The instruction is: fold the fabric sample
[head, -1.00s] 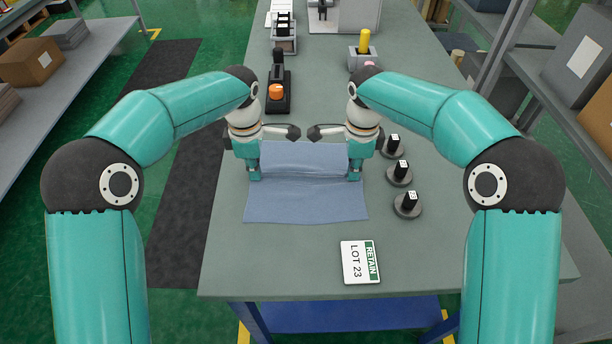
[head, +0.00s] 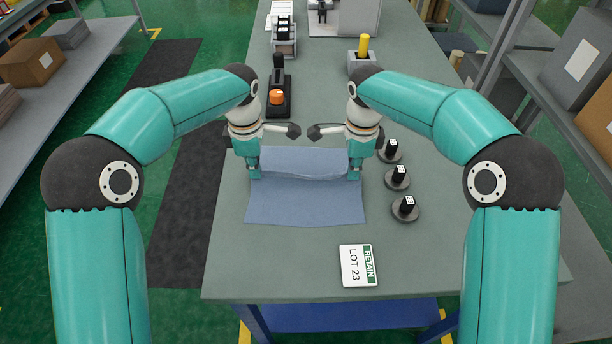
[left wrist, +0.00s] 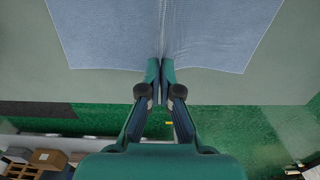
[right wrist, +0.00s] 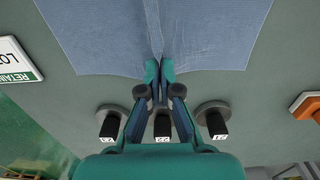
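The blue fabric sample (head: 305,204) lies on the grey-green table, its near part flat and its far part raised in a soft ridge between my grippers. My left gripper (head: 255,174) is at the fabric's left edge and my right gripper (head: 353,174) at its right edge. In the left wrist view the fingers (left wrist: 160,64) are closed together on the fabric's edge, with creases running from them. In the right wrist view the fingers (right wrist: 160,64) are likewise closed on the opposite edge of the fabric (right wrist: 215,35).
Several dark weights (head: 397,178) stand close to the right of my right gripper. A label card reading "RETAIN LOT 23" (head: 357,266) lies nearer. A black device with an orange knob (head: 277,97) and a yellow-topped block (head: 363,58) stand farther back.

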